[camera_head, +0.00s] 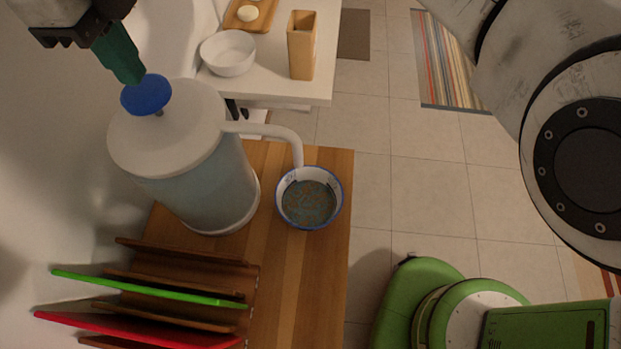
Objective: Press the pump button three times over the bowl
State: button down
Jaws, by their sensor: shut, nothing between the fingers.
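A large pump dispenser (205,192) with a white lid and a translucent grey body stands on the wooden counter. Its blue pump button (146,94) sits on top of the lid. Its white spout (270,130) reaches right and bends down over the bowl. The bowl (309,198), white with a blue rim and dark patterned inside, stands on the counter under the spout. My gripper (131,74) has teal fingers, shut and empty, with the tips at the upper left edge of the blue button. I cannot tell whether they touch it.
A wooden rack with a green board (150,288) and a red board (130,330) stands in front of the dispenser. A white table (270,92) behind holds a white bowl (228,53), a wooden box (301,46) and a wooden board.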

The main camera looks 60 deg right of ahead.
aim_at(142, 89)
jog(key=shift+f, duration=0.15)
jog(key=shift+f+b, duration=1.15)
jog(key=shift+f, duration=0.6)
jog(key=shift+r+p, duration=1.85)
jog(key=shift+r, duration=0.05)
jog(key=shift+r, duration=0.1)
notch_tip(142, 89, up, 6)
jog(key=p, duration=0.6)
jog(key=shift+s, duration=0.1)
